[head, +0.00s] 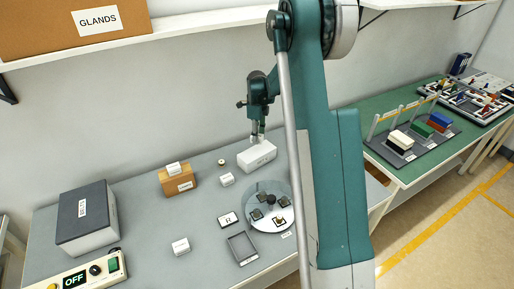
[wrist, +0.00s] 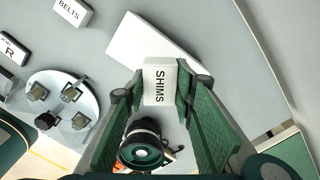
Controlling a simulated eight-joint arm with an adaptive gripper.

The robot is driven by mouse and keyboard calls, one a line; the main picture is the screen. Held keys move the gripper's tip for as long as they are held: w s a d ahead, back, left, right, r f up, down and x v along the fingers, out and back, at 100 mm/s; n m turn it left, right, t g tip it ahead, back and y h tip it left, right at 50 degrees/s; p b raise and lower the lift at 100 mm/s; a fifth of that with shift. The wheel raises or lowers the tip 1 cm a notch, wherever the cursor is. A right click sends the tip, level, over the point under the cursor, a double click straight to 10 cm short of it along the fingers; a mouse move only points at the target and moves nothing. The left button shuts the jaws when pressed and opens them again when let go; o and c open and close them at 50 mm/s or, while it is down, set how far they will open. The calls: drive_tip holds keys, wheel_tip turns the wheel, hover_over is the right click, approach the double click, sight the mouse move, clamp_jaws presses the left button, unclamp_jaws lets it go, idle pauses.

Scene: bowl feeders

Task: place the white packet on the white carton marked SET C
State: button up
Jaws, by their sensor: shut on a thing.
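My gripper (head: 257,137) is shut on a small white packet, which reads SHIMS (wrist: 160,82) in the wrist view. The packet is clasped between the two green-padded fingers (wrist: 162,110). A long white carton (head: 257,156) stands on the grey bench directly below my gripper in the head view. Its front marking is too small to read. In the wrist view the carton's bare top (wrist: 140,40) lies beyond the packet and is partly hidden by it. I cannot tell whether the packet touches the carton.
A BELTS packet (wrist: 73,11), an R-marked block (head: 228,219) and a round plate with several parts (head: 262,190) are nearby. A brown carton (head: 176,186) bears a white packet (head: 174,168). A dark-lidded box (head: 83,212) stands left. A shelf (head: 190,24) runs above.

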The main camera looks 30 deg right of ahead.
sight(257, 151)
drive_tip(key=shift+f, duration=1.35)
drive_tip(key=shift+f, duration=1.85)
drive_tip(key=shift+f, duration=0.2)
drive_tip(key=o, duration=0.9)
drive_tip(key=shift+o, duration=0.2)
drive_tip(key=shift+r, duration=0.25)
wheel_tip(257, 151, up, 12)
drive_tip(key=shift+f, duration=0.1)
